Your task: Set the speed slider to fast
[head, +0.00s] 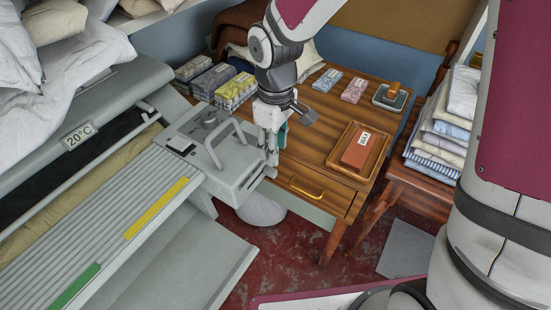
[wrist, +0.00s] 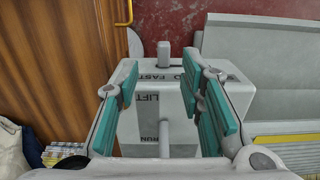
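The grey control box (head: 215,165) sits at the ironer's near right end. It fills the middle of the wrist view (wrist: 150,105), with FAST, LIFT and RUN printed on it. A small upright grey slider knob (wrist: 163,54) stands at the box's far edge, just beyond the FAST lettering. Other lettering right of FAST is mostly hidden by a finger, so the exact setting is unclear. My gripper (head: 271,152) is at the box's right end in the head view. In the wrist view its teal-padded fingers (wrist: 160,80) are apart with nothing between the pads; the knob appears beyond their tips.
A wooden table (head: 310,135) with a yellow drawer handle (head: 307,190) stands close to the right. Red floor shows between them.

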